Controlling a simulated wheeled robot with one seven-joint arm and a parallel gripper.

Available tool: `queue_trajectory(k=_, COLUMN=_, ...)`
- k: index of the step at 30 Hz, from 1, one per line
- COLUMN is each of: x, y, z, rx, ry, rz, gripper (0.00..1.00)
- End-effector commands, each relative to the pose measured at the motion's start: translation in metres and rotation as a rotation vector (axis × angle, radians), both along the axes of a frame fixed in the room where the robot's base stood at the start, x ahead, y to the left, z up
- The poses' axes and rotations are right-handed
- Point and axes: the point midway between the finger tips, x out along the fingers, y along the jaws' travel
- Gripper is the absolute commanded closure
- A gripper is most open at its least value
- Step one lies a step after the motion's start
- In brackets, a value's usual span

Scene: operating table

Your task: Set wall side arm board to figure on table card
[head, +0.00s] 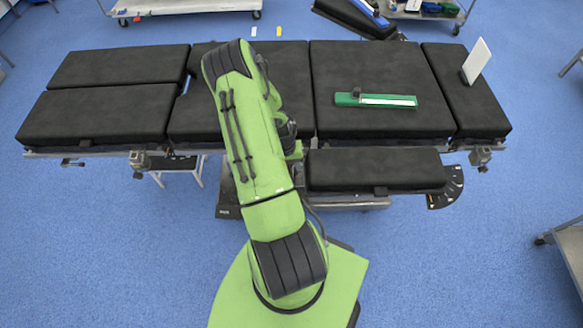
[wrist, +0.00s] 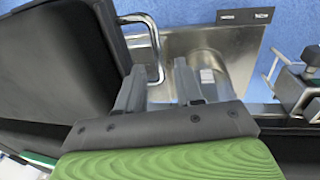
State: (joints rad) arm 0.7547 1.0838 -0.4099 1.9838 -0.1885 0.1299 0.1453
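A white card (head: 478,60) stands tilted in a small dark holder at the right end of the operating table; any figure on it is unreadable from here. The far arm board (head: 355,18) angles outward from the table's far side, partly cut off by the top edge. The near arm board (head: 375,168) lies along the table's near side, with a dark dial (head: 447,188) at its right end. My gripper is hidden behind my arm in the head view. In the wrist view my gripper (wrist: 160,88) has its fingers apart, near a bent metal bar (wrist: 157,45); nothing is clearly held.
A green device with a white strip (head: 350,99) lies on the table's black pads (head: 375,65). Rail clamps (head: 480,157) stick out along the near edge. Carts stand at the back and at the right edge (head: 567,240). Blue floor is clear at the lower left.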

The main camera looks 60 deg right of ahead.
Motion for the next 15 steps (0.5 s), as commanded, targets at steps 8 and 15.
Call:
queue_trajectory(k=8, x=-0.0007, y=-0.0006, z=-0.0054, rx=-0.001, ry=0.0, rz=0.0, gripper=0.64)
queue_trajectory(k=15, x=-0.0007, y=-0.0005, z=-0.0051, rx=-0.001, ry=0.0, rz=0.0, gripper=0.95)
